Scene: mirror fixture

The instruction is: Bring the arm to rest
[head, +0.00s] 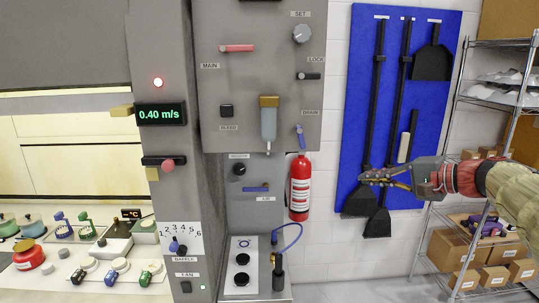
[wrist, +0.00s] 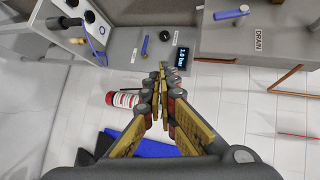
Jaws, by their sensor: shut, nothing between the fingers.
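My gripper (head: 376,179) is held in the air at the right of the head view, in front of the blue tool board (head: 394,20). My arm reaches in from the right edge. In the wrist view my gripper (wrist: 161,72) has its yellow and grey fingers together at the tips, with nothing between them. The fingers touch nothing that I can see.
A grey panel (head: 220,70) with knobs and levers stands left of my gripper. A red fire extinguisher (head: 300,187) hangs beside it. A wire shelf (head: 463,75) with boxes stands at the right. A fume hood with bench items (head: 29,254) is at the left.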

